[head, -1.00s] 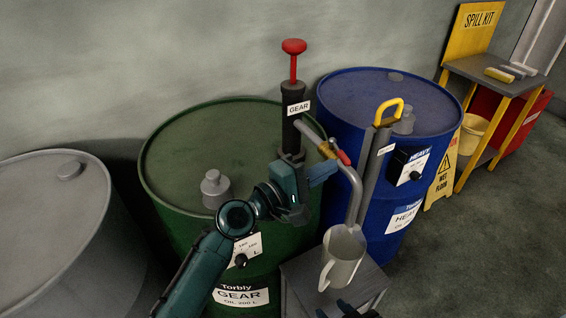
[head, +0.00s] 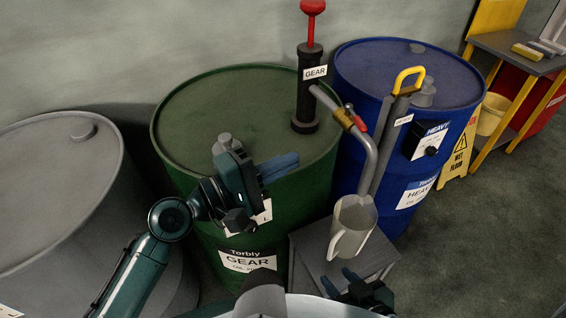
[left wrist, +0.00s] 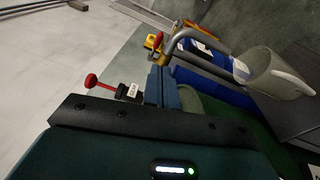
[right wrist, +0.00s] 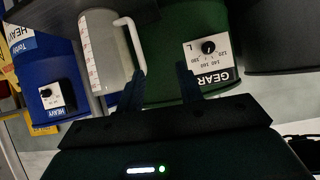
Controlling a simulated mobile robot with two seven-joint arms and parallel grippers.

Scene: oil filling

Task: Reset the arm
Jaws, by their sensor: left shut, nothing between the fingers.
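My left gripper (head: 280,167) is shut and empty in front of the green GEAR drum (head: 222,118), left of the pump (head: 308,95) and apart from it. Its closed fingers (left wrist: 165,88) show in the left wrist view. My right gripper (head: 358,284) is low in the head view, below the measuring jug (head: 352,228). In the right wrist view its two fingers (right wrist: 158,88) stand apart with nothing between them. The jug stands upright on a small grey stand (head: 312,250), under the pump's spout pipe (head: 368,150). The red valve lever (head: 361,124) sits on that pipe.
A blue HEAVY drum (head: 395,75) with a yellow-handled pump (head: 409,76) stands right of the green drum. A grey drum (head: 50,190) stands at the left. A wet floor sign (head: 460,150) and spill kit shelf are at the right. The floor (head: 490,240) at lower right is clear.

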